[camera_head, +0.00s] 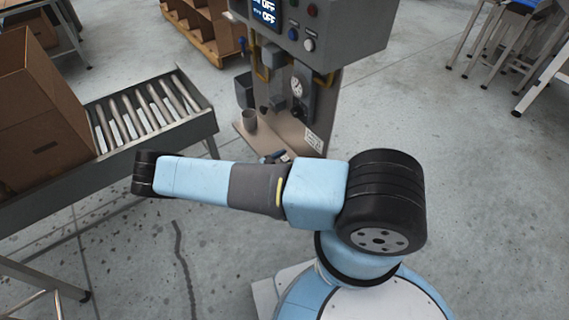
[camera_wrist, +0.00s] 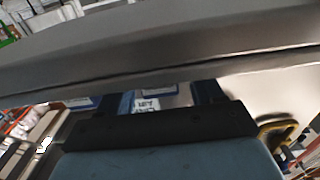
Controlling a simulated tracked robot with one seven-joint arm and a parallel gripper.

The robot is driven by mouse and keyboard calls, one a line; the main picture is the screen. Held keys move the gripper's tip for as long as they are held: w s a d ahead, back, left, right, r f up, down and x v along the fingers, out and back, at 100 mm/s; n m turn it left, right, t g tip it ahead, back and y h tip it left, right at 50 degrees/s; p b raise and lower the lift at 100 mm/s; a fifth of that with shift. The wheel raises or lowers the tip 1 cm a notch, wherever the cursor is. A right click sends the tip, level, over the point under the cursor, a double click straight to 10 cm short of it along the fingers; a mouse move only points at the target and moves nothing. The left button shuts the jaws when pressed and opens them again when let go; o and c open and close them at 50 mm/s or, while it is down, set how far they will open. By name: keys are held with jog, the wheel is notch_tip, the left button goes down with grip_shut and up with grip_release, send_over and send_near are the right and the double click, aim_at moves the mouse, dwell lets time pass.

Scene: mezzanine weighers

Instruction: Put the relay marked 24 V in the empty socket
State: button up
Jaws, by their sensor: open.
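I cannot make out the relay marked 24 V or the empty socket in either view. My gripper (camera_wrist: 160,95) shows in the wrist view as two dark fingers standing apart. Behind and between them is a pale patch with blue and white labels, too blurred to read. I cannot tell its distance, and I see nothing held. In the head view my arm stretches left across the middle and hides what lies behind it; I cannot make out the gripper there.
A grey control cabinet (camera_head: 345,32) with a display reading OFF stands beyond my arm. Below it are a gauge (camera_head: 297,88), a cup (camera_head: 249,120) and a small shelf. A roller conveyor (camera_head: 195,130) carries a cardboard box (camera_head: 38,100) at left.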

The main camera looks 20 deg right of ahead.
jog(key=shift+c, duration=0.5)
jog(key=c, duration=1.1)
jog(key=shift+o, duration=0.2)
jog(key=shift+r, duration=0.1)
